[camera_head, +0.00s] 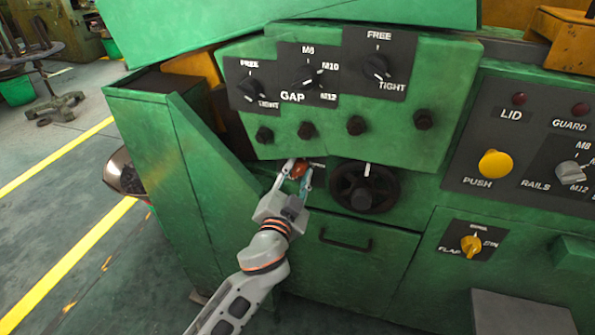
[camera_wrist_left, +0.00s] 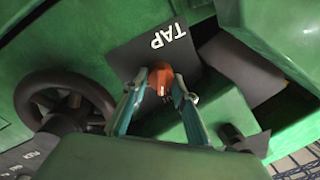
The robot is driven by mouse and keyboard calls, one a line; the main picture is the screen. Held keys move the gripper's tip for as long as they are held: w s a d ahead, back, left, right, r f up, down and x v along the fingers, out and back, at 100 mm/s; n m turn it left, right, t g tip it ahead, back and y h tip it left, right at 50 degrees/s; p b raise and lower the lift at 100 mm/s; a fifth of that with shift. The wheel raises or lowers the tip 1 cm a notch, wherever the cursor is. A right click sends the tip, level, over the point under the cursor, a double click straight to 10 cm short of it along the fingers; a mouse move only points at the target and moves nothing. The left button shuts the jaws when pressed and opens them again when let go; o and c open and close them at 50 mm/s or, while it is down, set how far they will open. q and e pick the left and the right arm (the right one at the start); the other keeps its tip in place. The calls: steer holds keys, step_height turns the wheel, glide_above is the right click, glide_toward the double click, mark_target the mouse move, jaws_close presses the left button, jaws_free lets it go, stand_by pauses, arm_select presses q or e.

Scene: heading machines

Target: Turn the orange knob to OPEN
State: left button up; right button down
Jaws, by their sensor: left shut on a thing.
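The orange knob (camera_head: 299,169) sits on a dark plate under the overhanging green panel, left of the black handwheel. In the left wrist view the knob (camera_wrist_left: 161,77) stands in front of a black plate marked TAP (camera_wrist_left: 150,55). My left gripper (camera_head: 297,174) has its fingers on both sides of the knob and is shut on it. The wrist view shows the fingertips (camera_wrist_left: 160,80) at the knob's sides. The OPEN mark is not readable in either view. My right gripper is not in view.
The black handwheel (camera_head: 365,187) is close to the right of my gripper. The green panel (camera_head: 335,138) with several dark bolts overhangs just above. A drawer handle (camera_head: 345,240) lies below right. Open floor (camera_head: 75,215) is at the left.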

arm_select(q)
steer(key=m, duration=0.3)
steer(key=shift+p, duration=0.35)
steer(key=shift+m, duration=1)
steer(key=m+p, duration=0.1)
steer(key=m, duration=0.2)
steer(key=shift+f+m+h, duration=0.1)
steer(key=shift+m+h, duration=0.3)
steer(key=m, duration=0.2)
steer(key=shift+m+p, duration=0.3)
steer(key=shift+p, duration=0.05)
steer(key=shift+f+m+h, duration=0.15)
steer(key=shift+m+h, duration=0.15)
steer(key=shift+m, duration=0.7)
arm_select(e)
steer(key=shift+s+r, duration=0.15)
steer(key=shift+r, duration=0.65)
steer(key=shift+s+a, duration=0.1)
arm_select(q)
steer(key=o, duration=1.1)
